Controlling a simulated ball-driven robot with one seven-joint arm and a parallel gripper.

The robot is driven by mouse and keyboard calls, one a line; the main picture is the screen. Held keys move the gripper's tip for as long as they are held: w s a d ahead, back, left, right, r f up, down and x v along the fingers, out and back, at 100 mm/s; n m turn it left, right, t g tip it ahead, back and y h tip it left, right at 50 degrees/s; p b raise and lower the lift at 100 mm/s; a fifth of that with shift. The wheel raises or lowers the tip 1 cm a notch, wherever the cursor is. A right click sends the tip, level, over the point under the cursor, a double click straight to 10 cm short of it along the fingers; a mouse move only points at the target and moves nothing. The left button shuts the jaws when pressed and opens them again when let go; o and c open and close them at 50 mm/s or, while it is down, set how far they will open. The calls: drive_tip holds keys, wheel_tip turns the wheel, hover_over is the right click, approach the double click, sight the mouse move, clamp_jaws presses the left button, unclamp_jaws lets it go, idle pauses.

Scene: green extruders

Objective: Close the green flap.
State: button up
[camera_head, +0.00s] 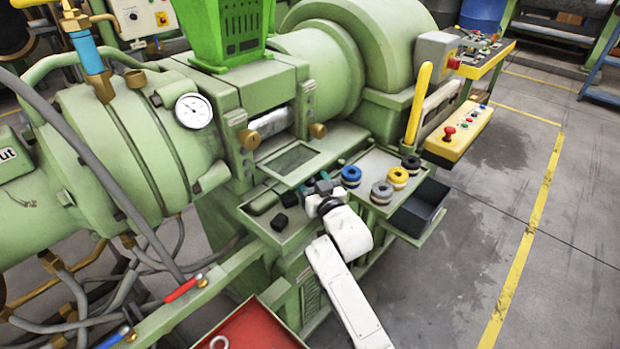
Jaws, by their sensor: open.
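The green flap (291,160), a frame with a dark window pane, hangs lowered and open at the front of the green extruder. It sticks out toward me, nearly flat. Above and behind it the opening shows a silver roller (270,123) between two brass knobs. My gripper (321,187) is just in front of the flap's near edge, at its lower right, above the gap between two green trays. It looks empty, with its jaws open. The arm partly hides the trays, and I cannot tell whether the fingers touch the flap.
The left tray (252,226) holds several black blocks. The right tray (362,157) holds blue, yellow, grey and black rings. A dark bin (418,210) is below it. A red tray (262,330) lies at the bottom. A yellow lever (419,102) stands at right. Floor is free farther right.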

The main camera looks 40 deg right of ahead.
clamp_jaws()
idle(0.4)
